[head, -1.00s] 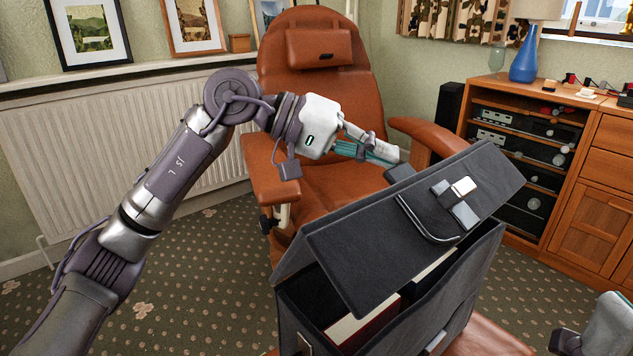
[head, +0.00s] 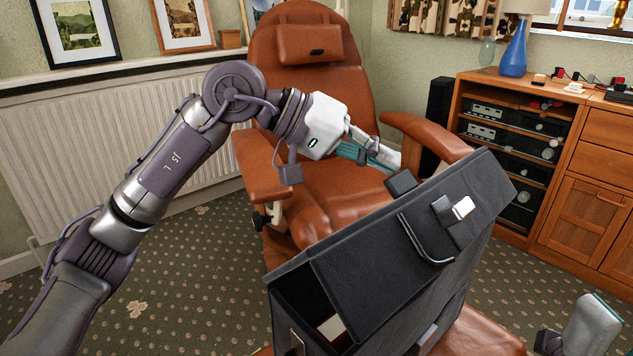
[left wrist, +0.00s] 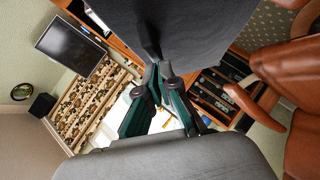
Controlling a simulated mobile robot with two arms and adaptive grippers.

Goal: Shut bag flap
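The black bag (head: 440,310) stands on a brown leather seat, with a silver-tipped clasp and a handle on its flap. The flap (head: 380,255) slants down toward the bag's front, with a gap at the lower left where a pale item (head: 332,327) shows inside. My left gripper (head: 400,182) is behind the flap's upper back edge, its dark fingertip at or against it; contact is not clear. In the left wrist view the fingers (left wrist: 152,55) come together, empty, beside the dark bag surface (left wrist: 195,25). My right gripper (head: 548,340) is partly in view at lower right.
A brown reclining chair (head: 320,110) stands behind the bag. A wooden cabinet (head: 590,190) with audio equipment and a blue lamp (head: 514,55) is at the right. A radiator (head: 100,140) lines the left wall. Patterned carpet is open at lower left.

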